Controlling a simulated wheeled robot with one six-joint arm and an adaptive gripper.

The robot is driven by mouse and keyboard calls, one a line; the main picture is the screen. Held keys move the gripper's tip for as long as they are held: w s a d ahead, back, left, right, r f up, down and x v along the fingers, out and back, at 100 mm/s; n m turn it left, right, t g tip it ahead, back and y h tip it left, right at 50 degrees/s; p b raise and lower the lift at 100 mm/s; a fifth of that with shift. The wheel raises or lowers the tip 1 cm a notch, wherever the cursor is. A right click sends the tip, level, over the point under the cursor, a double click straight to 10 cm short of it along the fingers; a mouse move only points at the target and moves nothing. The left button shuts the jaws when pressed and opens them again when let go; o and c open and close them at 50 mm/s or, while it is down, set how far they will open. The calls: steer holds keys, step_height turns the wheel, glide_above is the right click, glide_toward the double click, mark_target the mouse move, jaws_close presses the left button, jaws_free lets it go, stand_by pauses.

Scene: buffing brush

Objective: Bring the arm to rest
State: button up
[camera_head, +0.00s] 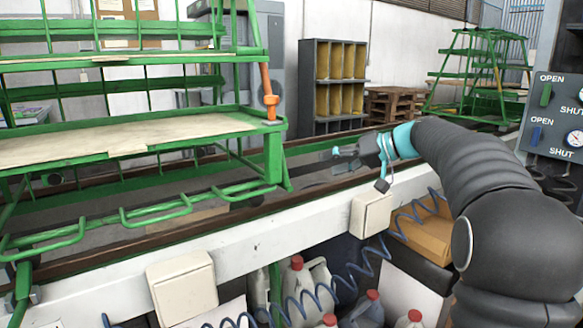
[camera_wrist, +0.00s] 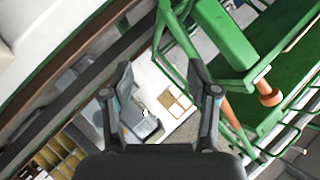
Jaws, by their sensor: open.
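My gripper (camera_head: 345,152) is at the end of my arm, which reaches in from the right in the head view. It is over the rail behind the white beam, right of the green rack. In the wrist view my gripper (camera_wrist: 161,85) shows both fingers spread apart with nothing between them. The brush is not clearly seen in either view.
The green rack (camera_head: 130,150) stands at the left, with an orange-handled part (camera_head: 268,92) on its right post. A white beam (camera_head: 250,237) runs along the front. Jugs (camera_head: 297,285) and a coiled blue hose (camera_head: 372,258) are below. A control panel (camera_head: 556,117) is at the right.

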steer(key=s+d+f+m+g+h, duration=0.25)
steer(key=s+f+m+h, duration=0.4)
steer(key=s+f, duration=0.85)
steer(key=s+d+f+n+t+h, duration=0.1)
steer(key=s+f+h, duration=0.1)
steer(key=s, duration=1)
steer(key=s+d+f+n+t+h, duration=0.1)
steer(key=s+f+h, duration=0.1)
steer(key=s, duration=1)
steer(key=shift+d+h, duration=0.3)
steer(key=shift+h, duration=0.45)
steer(key=shift+s+f+n+t, duration=0.1)
steer(key=shift+n+t, duration=0.15)
